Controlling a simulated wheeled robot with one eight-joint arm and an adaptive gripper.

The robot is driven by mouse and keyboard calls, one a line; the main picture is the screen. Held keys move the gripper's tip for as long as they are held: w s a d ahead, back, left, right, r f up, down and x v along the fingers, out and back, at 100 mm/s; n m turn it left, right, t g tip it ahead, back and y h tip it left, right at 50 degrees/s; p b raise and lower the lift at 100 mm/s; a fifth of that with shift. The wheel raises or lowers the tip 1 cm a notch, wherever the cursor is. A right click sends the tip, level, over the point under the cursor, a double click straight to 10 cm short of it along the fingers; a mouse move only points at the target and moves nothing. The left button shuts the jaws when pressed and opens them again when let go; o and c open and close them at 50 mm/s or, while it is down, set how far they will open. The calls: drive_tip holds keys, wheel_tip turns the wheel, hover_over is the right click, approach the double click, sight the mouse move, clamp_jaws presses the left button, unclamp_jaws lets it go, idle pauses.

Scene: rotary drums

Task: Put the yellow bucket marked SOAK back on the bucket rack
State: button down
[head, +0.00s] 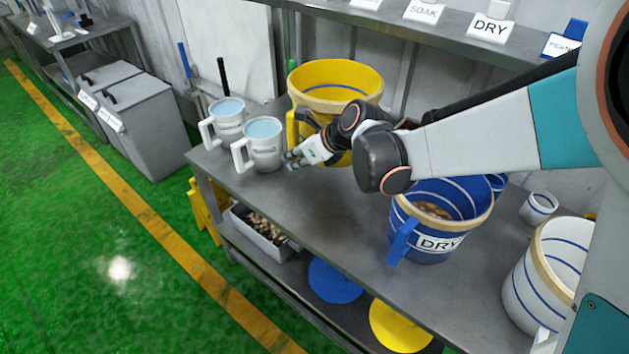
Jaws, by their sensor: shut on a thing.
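The yellow bucket (338,78) is at the back of the steel table, with a tan rim and a yellow handle (294,128) toward the left. Its SOAK mark does not show from here. My gripper (293,160) is low at the bucket's near left side, shut on the bucket by its handle; the fingertips are small and the grip is partly hidden. My wrist covers the bucket's lower right. I cannot tell whether its base touches the table. A sign reading SOAK (424,11) stands on the upper shelf; I cannot tell which part is the bucket rack.
Two white jugs of water (262,150) stand close left of my gripper. A blue DRY bucket (430,240) and a white blue-striped bucket (548,270) stand on the table (320,210) at right. A blue disc (335,280) and yellow disc (400,325) lie on the lower shelf. The table's front middle is clear.

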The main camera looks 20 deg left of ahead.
wheel_tip(320, 180, down, 15)
drive_tip(key=b, duration=0.5)
drive_tip(key=shift+f, duration=0.25)
drive_tip(key=c, duration=1.9)
unclamp_jaws()
drive_tip(key=shift+f, duration=0.1)
drive_tip(key=o, duration=0.4)
drive_tip(key=shift+r, duration=0.3)
drive_tip(key=p+v, duration=0.4)
drive_tip(key=v, duration=0.8)
drive_tip(key=shift+d+f, duration=0.1)
drive_tip(key=shift+f, duration=0.05)
